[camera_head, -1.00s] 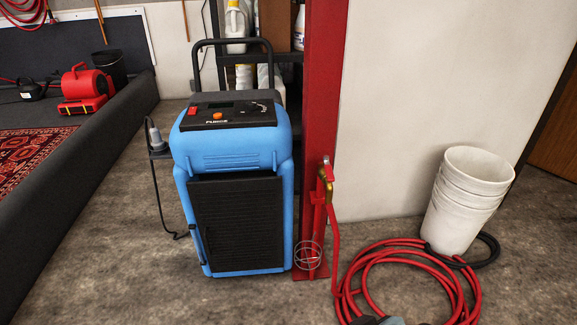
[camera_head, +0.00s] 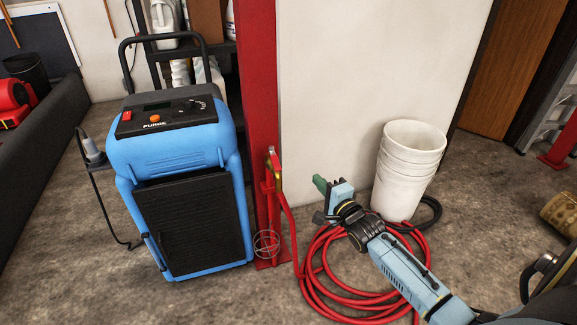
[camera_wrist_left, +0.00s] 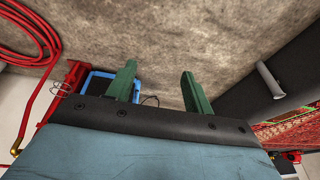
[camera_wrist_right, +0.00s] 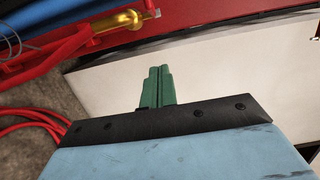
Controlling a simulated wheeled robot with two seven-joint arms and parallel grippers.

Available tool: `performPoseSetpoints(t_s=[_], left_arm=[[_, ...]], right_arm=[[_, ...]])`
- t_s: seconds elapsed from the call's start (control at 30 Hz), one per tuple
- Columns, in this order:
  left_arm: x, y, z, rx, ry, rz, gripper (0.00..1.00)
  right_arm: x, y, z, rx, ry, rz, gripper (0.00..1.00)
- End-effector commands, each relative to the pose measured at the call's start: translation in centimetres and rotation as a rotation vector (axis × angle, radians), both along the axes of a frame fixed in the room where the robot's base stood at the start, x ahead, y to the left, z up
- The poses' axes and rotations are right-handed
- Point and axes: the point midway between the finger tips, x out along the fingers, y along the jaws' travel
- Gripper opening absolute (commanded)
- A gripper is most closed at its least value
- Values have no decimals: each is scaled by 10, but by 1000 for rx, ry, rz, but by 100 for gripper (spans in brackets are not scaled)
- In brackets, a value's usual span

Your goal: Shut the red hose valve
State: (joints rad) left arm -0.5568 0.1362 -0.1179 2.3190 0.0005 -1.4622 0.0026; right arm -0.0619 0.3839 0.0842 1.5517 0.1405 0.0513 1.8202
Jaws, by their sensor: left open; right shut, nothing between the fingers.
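The hose valve (camera_head: 272,163) is a small brass fitting with a red handle, on a red stand against the red post. A red hose (camera_head: 288,215) runs down from it. The brass fitting (camera_wrist_right: 118,22) is at the top left of the right wrist view, with a red end (camera_wrist_right: 149,8) beside it. My right gripper (camera_head: 319,183) is right of the valve and apart from it. Its green fingers (camera_wrist_right: 160,72) are shut with nothing between them. My left gripper (camera_wrist_left: 158,75) shows only in the left wrist view, open and empty.
A blue machine (camera_head: 180,150) stands close left of the red post (camera_head: 258,90). A coiled red hose (camera_head: 325,270) lies on the floor under my right arm. Stacked white buckets (camera_head: 405,175) stand behind that arm, by the white wall (camera_head: 370,60).

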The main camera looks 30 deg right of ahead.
Motion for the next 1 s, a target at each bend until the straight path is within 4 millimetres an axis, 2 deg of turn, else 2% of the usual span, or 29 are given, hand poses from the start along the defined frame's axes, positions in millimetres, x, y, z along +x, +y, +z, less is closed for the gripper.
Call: performPoseSetpoints(t_s=[0.2,0.37,0.6,0.9,1.0], left_arm=[[-6,-6,22,-16,-17,1,52],[22,-19,39,-61,-194,-17,52],[62,-35,58,-115,-433,-43,52],[100,-54,95,-190,-732,-71,52],[109,-60,109,-215,-830,-79,52]], right_arm=[[24,-1,-1,-1,-3,0,0],[51,-4,-2,-2,-2,0,0],[72,-5,-1,-3,0,1,0],[97,-6,-1,-3,0,1,0],[100,6,-3,0,1,3,0]])
